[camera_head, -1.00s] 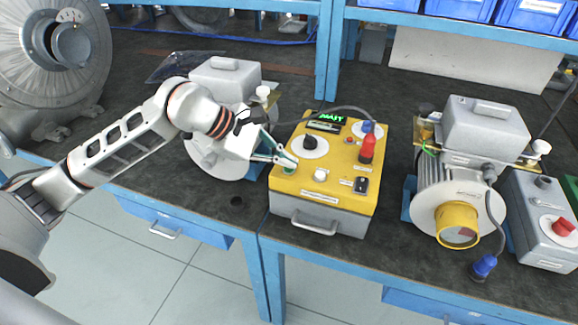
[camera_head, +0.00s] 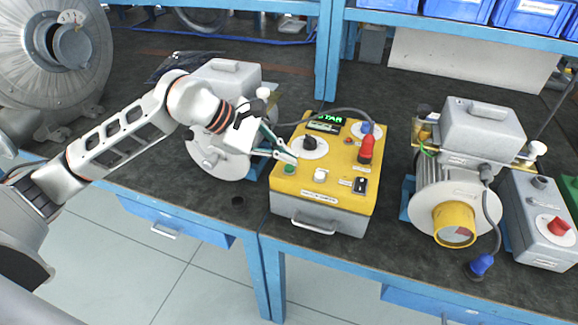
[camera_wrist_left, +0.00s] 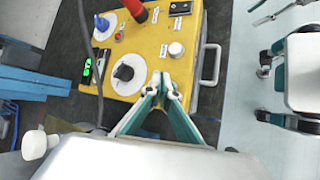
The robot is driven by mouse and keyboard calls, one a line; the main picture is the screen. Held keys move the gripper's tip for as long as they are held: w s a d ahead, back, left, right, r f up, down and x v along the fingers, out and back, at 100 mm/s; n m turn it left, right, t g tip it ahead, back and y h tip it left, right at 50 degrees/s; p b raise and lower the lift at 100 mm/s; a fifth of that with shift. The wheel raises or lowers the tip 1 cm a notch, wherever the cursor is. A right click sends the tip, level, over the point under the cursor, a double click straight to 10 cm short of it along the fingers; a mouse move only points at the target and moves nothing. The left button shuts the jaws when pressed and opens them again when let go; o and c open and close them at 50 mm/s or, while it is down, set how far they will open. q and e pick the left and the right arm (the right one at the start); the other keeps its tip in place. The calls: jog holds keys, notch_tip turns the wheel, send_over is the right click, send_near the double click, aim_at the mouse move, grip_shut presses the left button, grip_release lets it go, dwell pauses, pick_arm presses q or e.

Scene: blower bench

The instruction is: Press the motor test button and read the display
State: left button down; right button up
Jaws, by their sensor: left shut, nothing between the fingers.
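The yellow test box (camera_head: 335,190) stands on the bench, with a grey lower body and a front handle. Its small display (camera_head: 324,126) shows green letters that look like "STAR", perhaps cut off; in the left wrist view the display (camera_wrist_left: 87,71) is sideways. A green button (camera_head: 290,169) sits at the box top's left corner; which button is the motor test one is not legible. My left gripper (camera_head: 293,158) is shut and empty, its tips just above and beside the green button. In the left wrist view the fingertips (camera_wrist_left: 163,80) cover that corner. My right gripper is not seen.
The box also carries a black knob (camera_head: 310,143), a white button (camera_head: 320,175), a red plug (camera_head: 366,150) and a black switch (camera_head: 360,185). A motor (camera_head: 465,190) stands to the right and another (camera_head: 222,150) behind my left arm. A grey control box (camera_head: 540,220) is far right.

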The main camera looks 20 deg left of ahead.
aim_at(286, 168)
pick_arm(q)
jog(key=shift+r+p, duration=1.25)
jog(key=shift+r, duration=1.15)
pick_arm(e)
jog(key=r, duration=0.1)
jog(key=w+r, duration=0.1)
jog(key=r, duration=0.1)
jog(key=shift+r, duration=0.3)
